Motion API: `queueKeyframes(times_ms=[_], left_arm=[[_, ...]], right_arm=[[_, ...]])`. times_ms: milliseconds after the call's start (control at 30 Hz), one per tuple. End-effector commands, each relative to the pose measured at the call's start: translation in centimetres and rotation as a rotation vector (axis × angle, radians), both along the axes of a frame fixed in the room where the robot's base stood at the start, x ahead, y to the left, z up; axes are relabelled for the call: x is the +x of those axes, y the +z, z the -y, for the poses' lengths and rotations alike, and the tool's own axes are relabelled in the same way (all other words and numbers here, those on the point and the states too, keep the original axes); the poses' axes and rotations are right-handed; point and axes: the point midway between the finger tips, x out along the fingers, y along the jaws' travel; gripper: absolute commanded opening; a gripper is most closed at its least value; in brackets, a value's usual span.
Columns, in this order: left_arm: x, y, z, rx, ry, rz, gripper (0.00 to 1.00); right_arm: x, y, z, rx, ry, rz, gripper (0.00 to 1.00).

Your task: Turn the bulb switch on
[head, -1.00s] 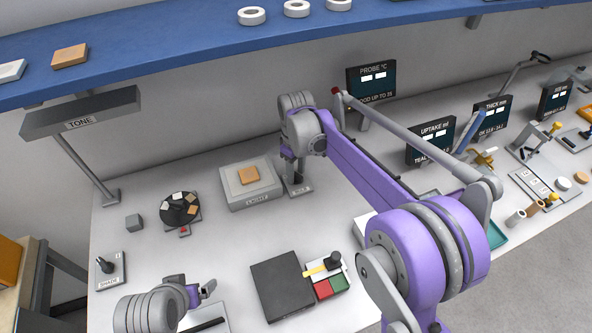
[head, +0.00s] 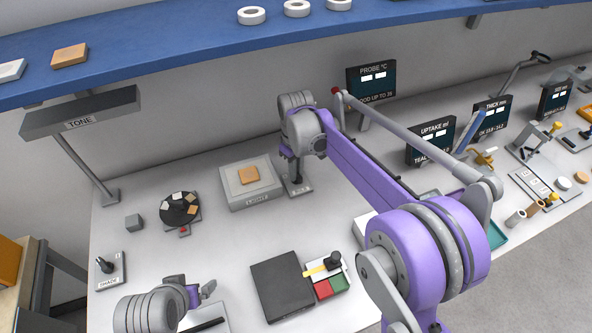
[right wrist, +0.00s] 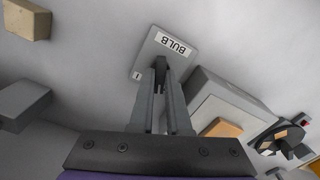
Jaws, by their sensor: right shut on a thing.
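The bulb switch is a grey plate (right wrist: 150,52) labelled BULB in the right wrist view. In the head view its plate (head: 303,188) stands just right of the light box, partly hidden by my right gripper (head: 294,176). My right gripper (right wrist: 162,88) points down at the plate, its fingers shut on the dark switch lever (right wrist: 161,64). The lever is mostly hidden between the fingers, and its tilt cannot be told. My left gripper (head: 207,291) is low at the left of the head view, over the front of the bench; its finger gap is not clear.
The light box (head: 236,194) with an orange tile (head: 249,175) stands close left of the bulb switch. A round dark tray (head: 180,209) and a shade switch (head: 107,268) are farther left. A dark slab (head: 282,287) lies in front. A blue shelf (head: 190,45) hangs above.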

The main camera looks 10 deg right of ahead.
Motion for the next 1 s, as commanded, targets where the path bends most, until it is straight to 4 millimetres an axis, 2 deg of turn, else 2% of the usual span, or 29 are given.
queueKeyframes(times_ms=[700,1000], left_arm=[[-0.11,-0.41,0.00,0.000,0.000,-0.002,0.96],[-0.13,-0.49,0.00,0.000,0.000,-0.002,0.96]], right_arm=[[0.00,-0.01,0.04,0.000,-0.640,0.000,0.00],[0.00,0.01,0.04,0.000,-0.835,0.000,0.00]])
